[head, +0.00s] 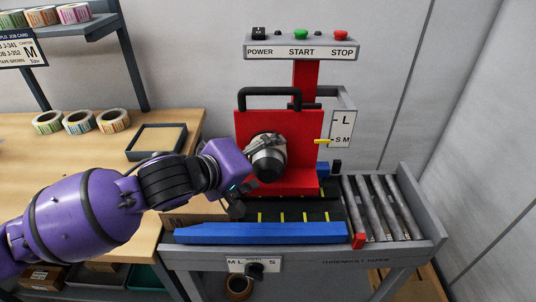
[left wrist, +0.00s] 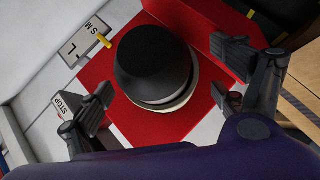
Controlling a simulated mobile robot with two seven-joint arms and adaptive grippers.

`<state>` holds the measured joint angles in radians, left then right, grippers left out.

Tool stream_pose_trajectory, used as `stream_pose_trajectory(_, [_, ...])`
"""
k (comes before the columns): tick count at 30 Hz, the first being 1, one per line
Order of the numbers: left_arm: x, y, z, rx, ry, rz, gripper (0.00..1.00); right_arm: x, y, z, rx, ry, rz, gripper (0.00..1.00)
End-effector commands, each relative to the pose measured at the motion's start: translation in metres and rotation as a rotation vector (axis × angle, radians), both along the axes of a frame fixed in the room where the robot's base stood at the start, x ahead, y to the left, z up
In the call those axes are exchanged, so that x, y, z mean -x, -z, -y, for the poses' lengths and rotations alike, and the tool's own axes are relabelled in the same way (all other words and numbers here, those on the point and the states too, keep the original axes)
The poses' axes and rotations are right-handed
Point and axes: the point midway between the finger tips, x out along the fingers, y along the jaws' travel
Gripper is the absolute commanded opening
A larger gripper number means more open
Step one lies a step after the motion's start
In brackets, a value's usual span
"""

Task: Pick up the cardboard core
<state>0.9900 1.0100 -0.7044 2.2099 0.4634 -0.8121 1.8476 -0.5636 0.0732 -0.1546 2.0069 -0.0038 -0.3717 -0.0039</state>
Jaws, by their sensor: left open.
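A brown ring (head: 238,288), which looks like a cardboard core, shows under the machine's front edge at the bottom of the head view, partly hidden. The rewinder spindle (head: 268,158) with its dark rounded nose sticks out of the red plate (head: 297,152). In the left wrist view the black nose (left wrist: 153,62) has a pale ring (left wrist: 170,102) behind it; I cannot tell whether that is a core. My left gripper (head: 240,190) is open and empty, in front of the red plate. Its fingers (left wrist: 163,90) stand apart on either side of the nose, with no visible contact.
A blue bar (head: 260,232) runs along the machine's front, with grey rollers (head: 380,207) to its right. Label rolls (head: 79,121) and a dark tray (head: 157,141) are on the wooden table (head: 30,170). A button panel (head: 301,49) stands above.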

Motion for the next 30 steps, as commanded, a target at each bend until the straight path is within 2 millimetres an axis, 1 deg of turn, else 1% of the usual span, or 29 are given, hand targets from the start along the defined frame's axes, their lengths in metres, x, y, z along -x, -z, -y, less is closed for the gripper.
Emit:
stream_pose_trajectory(5, [-0.0003,0.0004,0.0004,0.000,0.000,0.000,0.89,-0.0042,-0.0015,0.0002,0.001,-0.003,0.007,0.40])
stream_pose_trajectory(6, [-0.0003,0.0004,0.0004,0.000,0.000,0.000,0.88,-0.0044,-0.0015,0.0001,0.001,-0.003,0.008,0.40])
stream_pose_trajectory(15, [-0.0001,0.0002,0.0002,0.000,0.000,0.000,0.48,-0.0042,-0.0016,0.0005,0.002,-0.003,0.008,0.40])
stream_pose_trajectory(17, [-0.0001,0.0002,0.0002,0.000,0.000,0.000,0.41,-0.0040,-0.0016,0.0007,0.002,-0.003,0.008,0.40])
stream_pose_trajectory(29, [-0.0001,-0.0010,0.0009,0.004,0.000,-0.001,0.41,-0.0001,0.0011,0.0011,0.003,-0.002,0.000,0.40])
stream_pose_trajectory(30, [0.0023,-0.0010,0.0012,0.004,0.002,-0.002,0.41,0.0000,0.0013,0.0011,0.003,-0.002,0.000,0.40])
